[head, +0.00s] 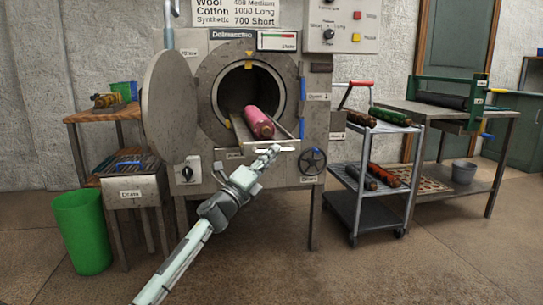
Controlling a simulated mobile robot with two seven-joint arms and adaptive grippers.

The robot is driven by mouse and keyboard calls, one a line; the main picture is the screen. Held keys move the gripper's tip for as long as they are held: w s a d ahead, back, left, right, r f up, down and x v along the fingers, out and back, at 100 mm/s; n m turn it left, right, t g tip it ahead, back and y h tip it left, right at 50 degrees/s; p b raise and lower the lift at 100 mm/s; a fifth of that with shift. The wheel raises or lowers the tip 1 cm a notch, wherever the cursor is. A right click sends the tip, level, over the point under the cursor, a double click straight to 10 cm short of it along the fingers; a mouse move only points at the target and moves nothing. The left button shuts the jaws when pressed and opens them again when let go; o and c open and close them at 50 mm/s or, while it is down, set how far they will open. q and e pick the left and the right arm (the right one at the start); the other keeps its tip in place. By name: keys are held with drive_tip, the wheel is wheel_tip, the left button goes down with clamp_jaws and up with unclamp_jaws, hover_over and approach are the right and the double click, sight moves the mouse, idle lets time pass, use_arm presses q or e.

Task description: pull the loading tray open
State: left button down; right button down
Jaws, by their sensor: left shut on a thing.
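The rug-washing machine (200,125) stands in the middle with its round door (170,105) swung open to the left. The loading tray (283,145) sticks out of the round opening towards me, with a pale bar along its front. A pink rolled rug (259,122) lies on the tray. My left gripper (273,151) is at the tray's front edge, shut on what looks like its front bar. The fingertips are small in the head view, so the exact contact is hard to see. My right gripper is out of view.
A handwheel (313,161) is on the machine's front, right of the gripper. A grey cart (376,185) with rolled rugs stands to the right. A green bin (82,232) and a wooden shelf stand left. The floor in front is clear.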

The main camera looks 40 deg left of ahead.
use_arm(q)
drive_tip(key=c, duration=1.6)
unclamp_jaws()
drive_tip(key=shift+o, duration=0.2)
drive_tip(key=v, duration=1.2)
drive_tip(key=shift+d, duration=0.1)
